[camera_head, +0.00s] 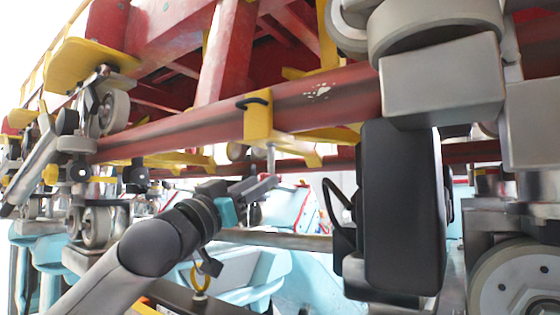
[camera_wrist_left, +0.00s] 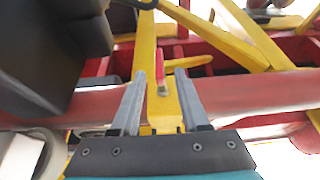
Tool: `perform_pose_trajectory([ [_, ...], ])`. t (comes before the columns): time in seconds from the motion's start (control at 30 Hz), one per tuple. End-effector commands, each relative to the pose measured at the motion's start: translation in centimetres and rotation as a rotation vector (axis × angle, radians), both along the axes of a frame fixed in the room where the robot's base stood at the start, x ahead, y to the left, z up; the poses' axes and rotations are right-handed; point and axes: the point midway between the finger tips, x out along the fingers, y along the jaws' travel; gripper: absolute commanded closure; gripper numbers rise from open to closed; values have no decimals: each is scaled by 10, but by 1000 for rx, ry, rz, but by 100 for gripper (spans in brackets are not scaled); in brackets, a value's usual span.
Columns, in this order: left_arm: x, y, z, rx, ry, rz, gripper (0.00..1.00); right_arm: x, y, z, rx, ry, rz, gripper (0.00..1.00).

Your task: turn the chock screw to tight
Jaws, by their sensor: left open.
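A yellow bracket (camera_head: 258,122) wraps the long red beam, with a black loop at its top. A thin silver screw (camera_head: 271,158) hangs from its underside; I take this as the chock screw. My left gripper (camera_head: 272,183) is just below the screw's lower end, fingers pointing right. In the left wrist view the open fingers (camera_wrist_left: 160,74) stand on either side of a red piece with a grey end (camera_wrist_left: 162,89), in front of the yellow bracket (camera_wrist_left: 187,100). I see a gap to each finger. Whether the screw is tight cannot be told. My right gripper is not in view.
The red beam (camera_head: 340,90) runs across above my arm. A tall dark block (camera_head: 402,205) stands close on the right, with a grey wheel (camera_head: 525,283) beyond it. Light blue structure (camera_head: 235,268) lies below.

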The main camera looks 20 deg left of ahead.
Motion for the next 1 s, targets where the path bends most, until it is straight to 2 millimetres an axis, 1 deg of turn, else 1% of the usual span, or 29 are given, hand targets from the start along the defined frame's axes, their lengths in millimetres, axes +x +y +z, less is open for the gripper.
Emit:
perform_pose_trajectory([
  [0.03, 8, -3, 8, -1, -1, -1, 55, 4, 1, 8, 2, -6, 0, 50],
  [0.2, 34, -12, 19, 0, 0, 0, 55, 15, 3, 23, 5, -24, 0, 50],
  [0.4, 57, -20, 27, 0, 0, 0, 55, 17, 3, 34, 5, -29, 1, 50],
  [0.6, 67, -24, 30, 1, 0, -1, 55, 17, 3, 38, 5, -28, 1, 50],
  [0.9, 68, -24, 29, 2, -1, 1, 55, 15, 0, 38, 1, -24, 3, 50],
  [0.93, 68, -24, 29, 2, -1, 1, 56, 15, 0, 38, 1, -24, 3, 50],
  [1.0, 68, -24, 29, 2, -1, 1, 64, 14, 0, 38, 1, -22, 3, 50],
])
